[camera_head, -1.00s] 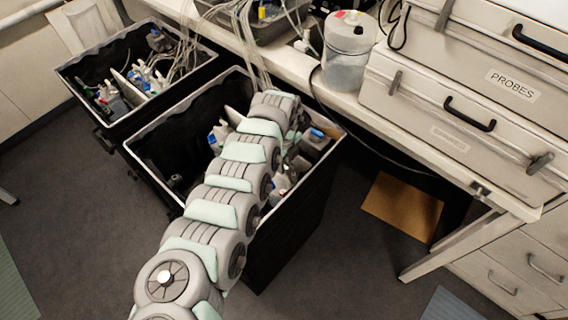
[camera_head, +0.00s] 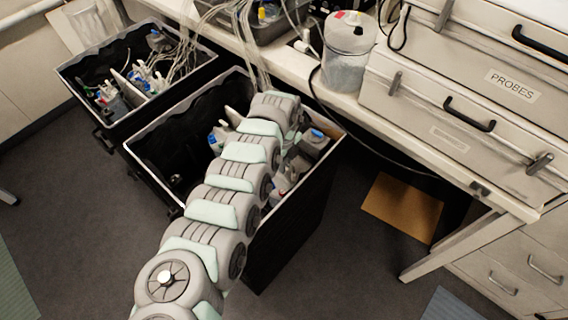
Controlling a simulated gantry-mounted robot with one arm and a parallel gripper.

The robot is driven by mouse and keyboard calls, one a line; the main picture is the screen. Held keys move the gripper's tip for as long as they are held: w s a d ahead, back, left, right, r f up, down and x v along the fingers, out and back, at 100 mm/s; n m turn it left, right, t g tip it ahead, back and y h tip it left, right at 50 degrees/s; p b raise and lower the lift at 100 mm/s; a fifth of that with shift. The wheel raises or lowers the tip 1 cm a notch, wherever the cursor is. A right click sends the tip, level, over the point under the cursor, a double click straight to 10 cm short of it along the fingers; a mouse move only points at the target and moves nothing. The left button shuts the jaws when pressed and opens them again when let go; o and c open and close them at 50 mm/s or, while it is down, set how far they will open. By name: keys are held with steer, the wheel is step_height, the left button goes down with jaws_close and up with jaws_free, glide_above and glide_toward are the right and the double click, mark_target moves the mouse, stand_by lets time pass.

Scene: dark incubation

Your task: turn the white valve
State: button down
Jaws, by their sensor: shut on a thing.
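My gripper (camera_head: 293,137) is at the far end of my arm, low over the right side of the nearer black bin (camera_head: 290,225). Only a dark part of it shows past the last arm link. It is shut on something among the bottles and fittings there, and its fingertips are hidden. I cannot make out the white valve separately, because my arm covers that spot. A grey container with a blue cap (camera_head: 317,134) stands just right of my gripper.
A second black bin (camera_head: 180,82) with bottles and tubes stands at the left back. Tubes (camera_head: 249,50) hang behind my gripper. Cardboard (camera_head: 403,208) lies under the bench.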

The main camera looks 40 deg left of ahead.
steer(key=shift+r+n, duration=0.1)
steer(key=shift+n, duration=0.2)
steer(key=n+p, duration=0.3)
steer(key=shift+w+r+n, duration=0.1)
steer(key=shift+n, duration=0.2)
steer(key=n+p, duration=0.2)
steer(key=n, duration=0.2)
steer(key=shift+w+n, duration=0.1)
steer(key=shift+n, duration=0.2)
steer(key=n, duration=0.3)
steer(key=n+p, duration=0.1)
steer(key=n, duration=0.1)
steer(key=shift+a+f+n, duration=0.15)
steer(key=shift+f+n, duration=0.1)
steer(key=shift+n, duration=1.85)
steer(key=c, duration=1.7)
jaws_free()
steer(key=shift+c, duration=0.2)
steer(key=shift+r, duration=0.15)
